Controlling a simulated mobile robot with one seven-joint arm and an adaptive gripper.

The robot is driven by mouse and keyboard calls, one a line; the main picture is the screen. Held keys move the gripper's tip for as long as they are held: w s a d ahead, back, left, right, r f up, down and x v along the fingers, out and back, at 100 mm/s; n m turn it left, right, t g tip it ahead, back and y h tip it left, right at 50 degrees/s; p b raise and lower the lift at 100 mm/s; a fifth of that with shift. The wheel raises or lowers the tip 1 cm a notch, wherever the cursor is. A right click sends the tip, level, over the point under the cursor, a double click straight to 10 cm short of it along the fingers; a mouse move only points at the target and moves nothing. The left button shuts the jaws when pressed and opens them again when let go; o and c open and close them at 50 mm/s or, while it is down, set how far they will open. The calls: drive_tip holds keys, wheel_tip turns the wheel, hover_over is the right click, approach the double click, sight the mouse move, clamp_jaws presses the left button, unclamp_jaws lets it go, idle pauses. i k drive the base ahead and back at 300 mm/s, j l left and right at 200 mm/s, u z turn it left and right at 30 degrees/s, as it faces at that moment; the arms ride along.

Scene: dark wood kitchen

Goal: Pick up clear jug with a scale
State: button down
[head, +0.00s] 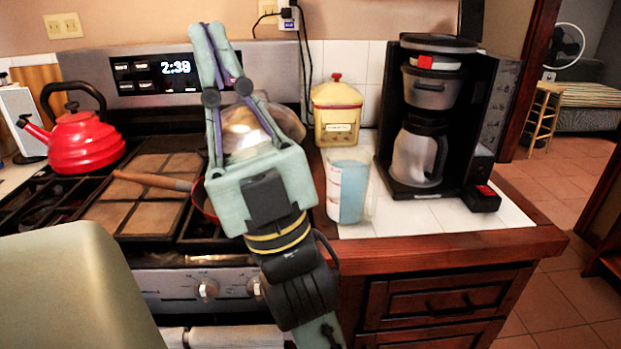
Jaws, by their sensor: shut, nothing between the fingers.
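The clear jug with a scale (350,192) stands upright on the white tiled counter, right of the stove. Its upper part is clear, its front looks pale blue, and faint reddish marks show on its left side. My gripper (208,32) is raised in front of the stove, left of the jug and apart from it. Its fingers point up in the picture, with their tips close together, shut and empty. My gripper's body and arm cover part of the stove and a pan; the jug is not covered by them.
A black coffee maker (440,110) stands close to the jug's right. A yellow lidded canister (337,112) is behind it. A red kettle (80,140) and a wooden-handled pan (152,180) are on the stove. The counter's wooden front edge (450,245) lies before the jug.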

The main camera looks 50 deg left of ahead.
sight(348, 167)
drive_tip(key=l+u, duration=0.1)
drive_tip(key=u, duration=0.3)
drive_tip(key=l+u, duration=0.1)
drive_tip(key=u, duration=0.3)
drive_tip(key=l+u, duration=0.1)
drive_tip(key=u, duration=0.35)
drive_tip(key=k, duration=0.05)
